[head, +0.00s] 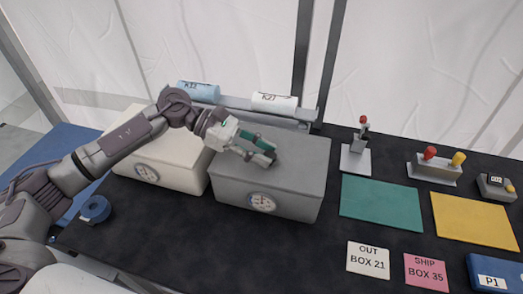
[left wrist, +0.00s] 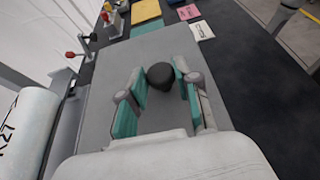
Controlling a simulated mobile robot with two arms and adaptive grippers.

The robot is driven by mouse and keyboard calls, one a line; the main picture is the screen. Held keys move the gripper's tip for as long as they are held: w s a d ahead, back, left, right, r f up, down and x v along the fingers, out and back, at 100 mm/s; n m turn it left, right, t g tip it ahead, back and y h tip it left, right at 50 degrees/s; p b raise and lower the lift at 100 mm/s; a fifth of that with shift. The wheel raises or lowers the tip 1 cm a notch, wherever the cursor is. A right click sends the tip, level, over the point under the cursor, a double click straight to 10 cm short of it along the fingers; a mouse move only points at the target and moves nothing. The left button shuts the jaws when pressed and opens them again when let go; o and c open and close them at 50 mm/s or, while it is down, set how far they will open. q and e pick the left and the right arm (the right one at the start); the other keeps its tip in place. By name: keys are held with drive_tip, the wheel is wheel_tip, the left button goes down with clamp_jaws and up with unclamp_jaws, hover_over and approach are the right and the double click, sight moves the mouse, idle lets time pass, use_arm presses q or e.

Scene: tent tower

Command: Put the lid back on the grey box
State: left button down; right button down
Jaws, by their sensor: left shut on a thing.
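The grey box (head: 300,208) stands on the black table in the middle of the head view, with a round dial on its front. Its flat grey lid (head: 305,155) is over the top of the box and also fills the middle of the left wrist view (left wrist: 145,50). I cannot tell whether any gap is left between lid and box. My left gripper (head: 265,154) is over the lid, its green-padded fingers shut on the dark round knob (left wrist: 160,75). In the head view the fingers hide the knob. My right gripper is not in view.
A cream box (head: 180,165) with a dial stands left of the grey box. Behind are a blue roll (head: 198,91) and a white roll (head: 274,102) on a rack. A lever stand (head: 356,155), a green mat (head: 381,204) and a yellow mat (head: 475,221) are to the right.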

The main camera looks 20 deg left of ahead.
use_arm(q)
drive_tip(key=c, duration=0.7)
unclamp_jaws()
drive_tip(key=shift+c, duration=0.2)
drive_tip(key=v, duration=1.2)
